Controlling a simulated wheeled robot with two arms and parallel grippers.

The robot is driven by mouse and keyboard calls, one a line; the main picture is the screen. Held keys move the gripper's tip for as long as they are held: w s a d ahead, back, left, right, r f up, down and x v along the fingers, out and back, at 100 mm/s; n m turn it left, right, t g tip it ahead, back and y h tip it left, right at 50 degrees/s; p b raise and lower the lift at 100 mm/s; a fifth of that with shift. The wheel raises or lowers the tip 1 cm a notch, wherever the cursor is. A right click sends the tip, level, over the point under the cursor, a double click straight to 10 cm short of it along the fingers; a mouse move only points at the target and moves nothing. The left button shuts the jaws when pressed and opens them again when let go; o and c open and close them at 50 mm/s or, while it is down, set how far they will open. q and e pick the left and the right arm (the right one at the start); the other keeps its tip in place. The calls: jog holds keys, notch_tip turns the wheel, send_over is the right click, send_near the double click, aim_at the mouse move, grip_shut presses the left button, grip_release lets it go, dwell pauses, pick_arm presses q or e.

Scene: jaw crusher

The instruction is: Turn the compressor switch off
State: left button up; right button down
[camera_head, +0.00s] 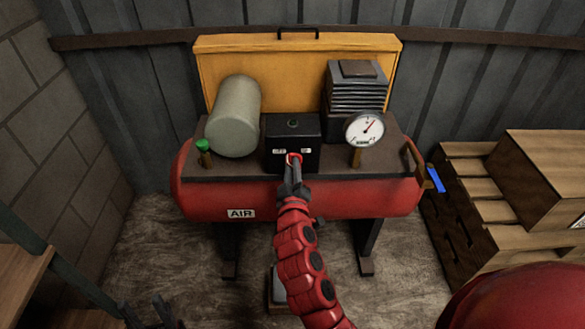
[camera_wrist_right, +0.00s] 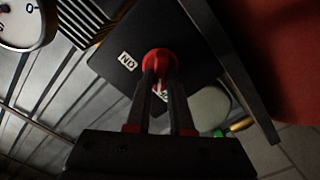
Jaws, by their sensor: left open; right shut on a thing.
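The black compressor switch box (camera_head: 293,130) stands on top of the red air compressor (camera_head: 330,198). Its red knob (camera_head: 295,158) is on the front face, between a small white label on each side. My right gripper (camera_head: 294,168) reaches up to the knob and is shut on it. In the right wrist view the fingers (camera_wrist_right: 161,80) hold the red knob (camera_wrist_right: 158,57), with one white label visible beside it and another partly hidden behind the fingers. I cannot tell which way the knob points. My left gripper (camera_head: 148,314) is low at the bottom left, open and apart from everything.
A pressure gauge (camera_head: 365,129) stands right of the box, a grey cylinder (camera_head: 234,117) and green-capped valve (camera_head: 203,146) left. A yellow panel (camera_head: 285,75) is behind. Pallets with a crate (camera_head: 548,170) stand at right, a wooden shelf (camera_head: 20,285) at lower left.

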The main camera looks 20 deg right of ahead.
jog(key=shift+f+n, duration=0.15)
jog(key=shift+n, duration=0.15)
dwell(0.4)
jog(key=c, duration=0.8)
grip_release()
jog(key=shift+s, duration=0.1)
jog(key=p+v, duration=0.1)
jog(key=v, duration=1.6)
jog(key=shift+r, duration=0.25)
jog(key=shift+s+a, duration=0.1)
